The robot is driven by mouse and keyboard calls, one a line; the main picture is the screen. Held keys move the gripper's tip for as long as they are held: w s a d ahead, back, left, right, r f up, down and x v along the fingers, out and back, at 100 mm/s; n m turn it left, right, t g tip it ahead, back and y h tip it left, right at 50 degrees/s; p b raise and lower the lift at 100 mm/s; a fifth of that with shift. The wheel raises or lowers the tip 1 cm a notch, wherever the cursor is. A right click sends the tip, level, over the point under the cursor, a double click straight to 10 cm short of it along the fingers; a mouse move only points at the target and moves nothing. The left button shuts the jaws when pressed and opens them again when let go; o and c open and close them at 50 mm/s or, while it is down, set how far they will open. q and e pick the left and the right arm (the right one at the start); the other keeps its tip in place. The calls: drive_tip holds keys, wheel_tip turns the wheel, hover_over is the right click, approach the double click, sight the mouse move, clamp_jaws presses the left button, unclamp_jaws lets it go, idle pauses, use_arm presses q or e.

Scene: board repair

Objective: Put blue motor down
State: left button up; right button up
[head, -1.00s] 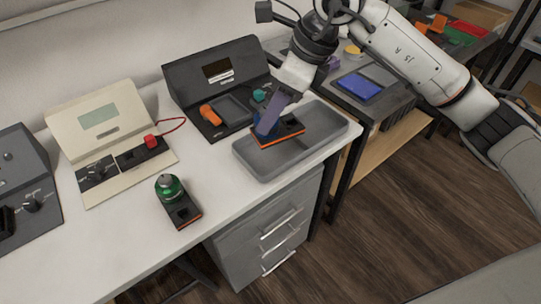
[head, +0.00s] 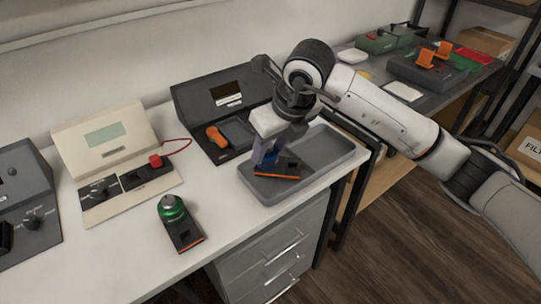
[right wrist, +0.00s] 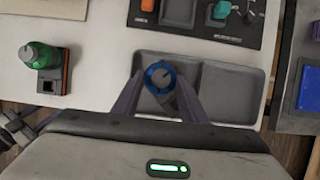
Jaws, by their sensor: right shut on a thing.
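The blue motor (head: 269,157) is at the left part of the grey two-part tray (head: 336,158), with a dark, orange-edged base (head: 278,170) beneath it. My right gripper (head: 267,150) points down and is shut on the motor. In the right wrist view the blue motor (right wrist: 160,76) sits between the two fingers (right wrist: 158,88), over the tray's left compartment. Whether the base touches the tray floor I cannot tell. My left gripper is not in view.
A green motor (head: 172,208) on a dark base stands on the white table to the left. A cream meter (head: 108,150) and a dark console (head: 222,105) stand behind. The tray's right compartment (right wrist: 233,90) is empty. A second table (head: 395,75) is at the back right.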

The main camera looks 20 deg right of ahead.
drive_tip(key=shift+f, duration=1.1)
drive_tip(key=o, duration=1.1)
drive_tip(key=shift+f, duration=0.1)
drive_tip(key=v, duration=1.2)
drive_tip(key=shift+p, duration=0.3)
drive_tip(key=shift+a, duration=0.1)
